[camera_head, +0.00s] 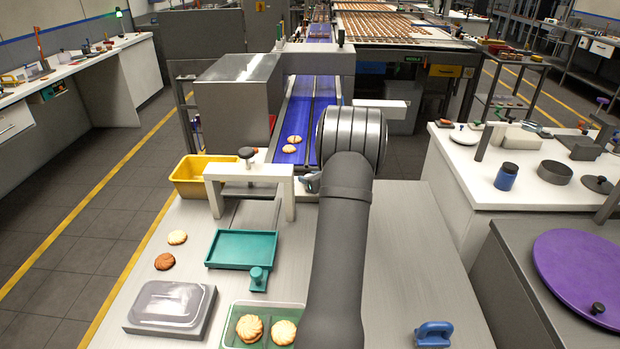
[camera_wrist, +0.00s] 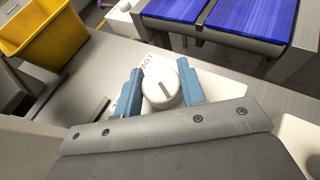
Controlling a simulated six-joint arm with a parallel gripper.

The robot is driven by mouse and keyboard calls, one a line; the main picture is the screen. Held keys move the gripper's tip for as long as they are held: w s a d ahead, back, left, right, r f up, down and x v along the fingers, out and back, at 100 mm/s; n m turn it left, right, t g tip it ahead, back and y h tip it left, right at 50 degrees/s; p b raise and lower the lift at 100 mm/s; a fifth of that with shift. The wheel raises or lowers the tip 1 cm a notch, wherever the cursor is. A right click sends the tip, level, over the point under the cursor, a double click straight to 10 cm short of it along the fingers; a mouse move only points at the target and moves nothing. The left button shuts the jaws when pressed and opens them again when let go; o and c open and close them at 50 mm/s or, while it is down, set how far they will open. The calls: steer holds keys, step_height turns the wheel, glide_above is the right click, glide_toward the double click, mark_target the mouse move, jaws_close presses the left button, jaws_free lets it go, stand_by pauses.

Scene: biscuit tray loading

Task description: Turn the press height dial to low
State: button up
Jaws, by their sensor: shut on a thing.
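The press height dial (camera_wrist: 158,92) is a round white knob with a short dark pointer line, seen in the wrist view. It sits on a pale plate (camera_wrist: 150,62) with lettering at its left that appears to read "LOW", partly covered by a finger. The pointer slants toward the lower right in the wrist view. My gripper (camera_wrist: 161,86) has its two blue fingers shut on the dial, one on each side. In the head view, my gripper (camera_head: 309,183) is beside the white press frame (camera_head: 248,172), and my arm hides the dial.
A yellow bin (camera_head: 188,181) stands left of the press. The blue conveyor (camera_head: 297,128) is behind. A blue handled object (camera_head: 433,334) is front right.

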steer(key=shift+n+g+y, duration=0.4)
steer(key=shift+n+y, duration=0.1)
steer(key=shift+d+n+g+y, duration=0.1)
steer(key=shift+n+g+y, duration=0.7)
steer(key=shift+n+y, duration=0.15)
steer(key=n+g+y, duration=0.2)
steer(key=n+g, duration=0.2)
steer(key=g, duration=0.1)
steer(key=shift+n, duration=0.35)
steer(key=n+g, duration=0.5)
steer(key=g, duration=0.1)
steer(key=shift+n+g, duration=0.6)
steer(key=o, duration=1)
steer(key=shift+a, duration=0.2)
steer(key=shift+d+r+m+t+y, duration=0.1)
steer(key=shift+m+t+y, duration=0.15)
steer(key=shift+m+t, duration=0.2)
